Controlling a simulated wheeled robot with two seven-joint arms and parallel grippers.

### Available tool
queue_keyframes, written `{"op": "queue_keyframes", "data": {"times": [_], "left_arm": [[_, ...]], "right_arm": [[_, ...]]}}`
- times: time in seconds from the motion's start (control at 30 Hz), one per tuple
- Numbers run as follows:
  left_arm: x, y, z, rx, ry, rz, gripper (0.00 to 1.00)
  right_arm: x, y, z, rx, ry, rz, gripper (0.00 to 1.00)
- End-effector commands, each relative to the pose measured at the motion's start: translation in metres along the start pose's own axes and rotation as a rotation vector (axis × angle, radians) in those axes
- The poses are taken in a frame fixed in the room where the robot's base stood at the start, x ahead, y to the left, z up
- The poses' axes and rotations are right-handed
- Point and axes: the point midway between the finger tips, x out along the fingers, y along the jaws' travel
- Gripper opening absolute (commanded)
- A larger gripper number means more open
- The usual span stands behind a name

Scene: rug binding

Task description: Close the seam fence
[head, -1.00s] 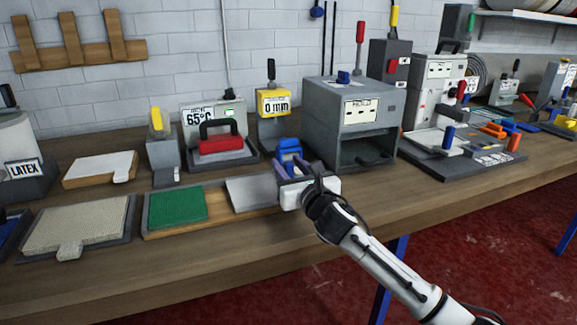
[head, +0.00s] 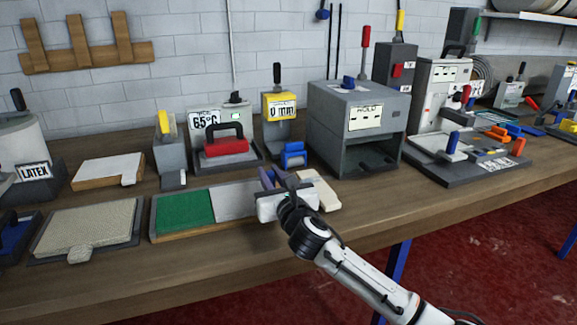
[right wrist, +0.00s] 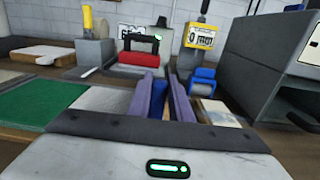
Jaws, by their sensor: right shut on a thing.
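The grey panel that appears to be the seam fence (head: 236,200) lies on a shallow wooden tray (head: 190,236), its left edge against the green pad (head: 184,210). My right gripper (head: 274,178) is at the panel's right end. The panel also shows left of the fingers in the right wrist view (right wrist: 104,99). A pale block (head: 321,190) is just right of the gripper. My left gripper is not in view.
A blue clamp-like part (head: 294,155) stands behind the gripper, below the yellow gauge (head: 279,106). A large grey box (head: 355,130) stands to the right behind. A beige mat (head: 88,228) lies left. The bench front is clear.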

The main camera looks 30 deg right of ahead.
Motion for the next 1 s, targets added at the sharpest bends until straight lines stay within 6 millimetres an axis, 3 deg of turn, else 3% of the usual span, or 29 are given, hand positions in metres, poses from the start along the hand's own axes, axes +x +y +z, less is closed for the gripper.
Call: {"op": "queue_keyframes", "data": {"times": [0.33,0.37,0.47,0.77,1.0], "left_arm": [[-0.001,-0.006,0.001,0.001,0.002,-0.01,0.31],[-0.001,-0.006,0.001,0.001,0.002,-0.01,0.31],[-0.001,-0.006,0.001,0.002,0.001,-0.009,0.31],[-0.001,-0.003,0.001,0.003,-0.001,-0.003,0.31],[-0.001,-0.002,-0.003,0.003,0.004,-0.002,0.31]], "right_arm": [[0.0,0.002,0.0,-0.001,-0.001,-0.007,0.0],[0.0,0.002,0.0,-0.001,-0.001,-0.007,0.24],[0.0,0.001,0.0,-0.001,-0.001,-0.008,0.38],[-0.001,0.001,0.0,-0.002,-0.001,-0.008,0.38],[-0.031,0.002,0.0,-0.004,-0.001,-0.005,0.38]]}}
